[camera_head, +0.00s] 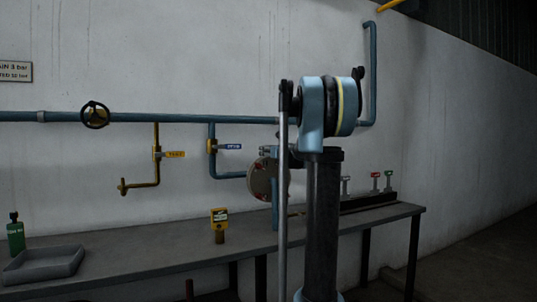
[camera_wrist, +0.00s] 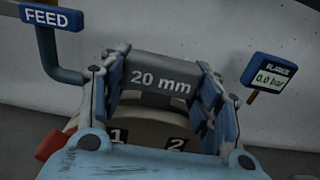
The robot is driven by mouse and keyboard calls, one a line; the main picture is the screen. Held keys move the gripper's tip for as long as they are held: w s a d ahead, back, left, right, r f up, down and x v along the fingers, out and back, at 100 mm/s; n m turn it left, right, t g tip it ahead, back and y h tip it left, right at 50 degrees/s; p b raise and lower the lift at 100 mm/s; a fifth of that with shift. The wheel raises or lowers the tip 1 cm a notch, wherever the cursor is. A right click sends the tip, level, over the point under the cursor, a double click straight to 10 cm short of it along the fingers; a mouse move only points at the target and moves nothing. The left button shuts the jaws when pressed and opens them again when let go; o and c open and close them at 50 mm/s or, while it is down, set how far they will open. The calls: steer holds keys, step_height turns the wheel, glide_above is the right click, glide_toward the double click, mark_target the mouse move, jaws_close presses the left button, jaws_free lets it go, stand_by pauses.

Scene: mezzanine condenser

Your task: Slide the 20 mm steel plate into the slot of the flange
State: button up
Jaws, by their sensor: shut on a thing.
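The steel plate (camera_wrist: 148,72), dark grey and marked "20 mm", sits between the two fingers of my gripper (camera_wrist: 160,84) in the wrist view. My gripper is shut on it. Below the plate, the tan rim of the flange (camera_wrist: 145,132) shows with black tags "1" and "2". The plate's lower edge is close to this rim; I cannot tell whether it is in the slot. In the head view the flange (camera_head: 263,180) is a round reddish disc on the blue pipe, partly hidden by my arm. The plate cannot be made out there.
A blue "FEED" tag (camera_wrist: 52,16) is at upper left and a gauge reading 0.0 bar (camera_wrist: 268,76) at right in the wrist view. The bench (camera_head: 150,262) holds a grey tray (camera_head: 42,272), a green bottle (camera_head: 16,238) and a yellow device (camera_head: 219,217). Valves (camera_head: 96,115) line the wall.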

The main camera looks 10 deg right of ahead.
steer(key=shift+f, duration=0.2)
steer(key=o, duration=1.4)
steer(key=shift+c, duration=0.2)
steer(key=v, duration=1.2)
steer(key=shift+f, duration=0.1)
